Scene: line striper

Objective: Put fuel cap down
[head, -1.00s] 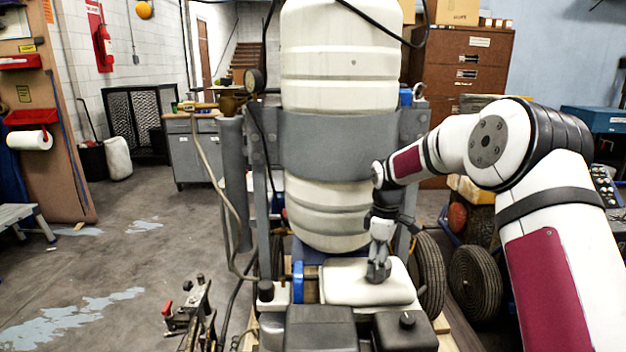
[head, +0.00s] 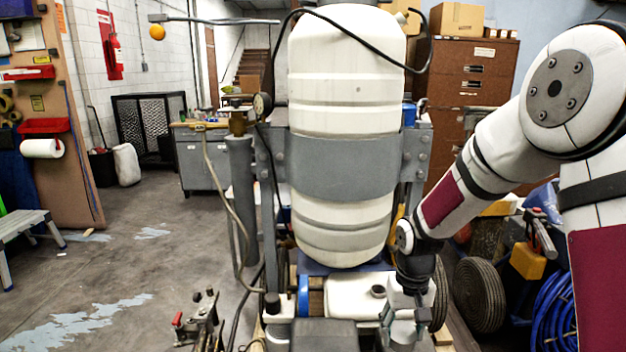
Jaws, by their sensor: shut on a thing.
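The white fuel tank (head: 345,297) of the line striper lies below the large white upright tank. A dark round filler opening (head: 378,291) shows uncovered on its top. My gripper (head: 404,338) points down just right of and in front of this opening, near the bottom of the head view. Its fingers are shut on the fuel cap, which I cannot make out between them. I cannot tell whether the cap touches the surface below.
The large white tank (head: 345,130) and its grey band stand close behind my gripper. Dark engine housing (head: 325,334) lies in front of the fuel tank. Wheels (head: 479,294) and a blue hose coil (head: 555,312) are at the right. The floor at the left is mostly open.

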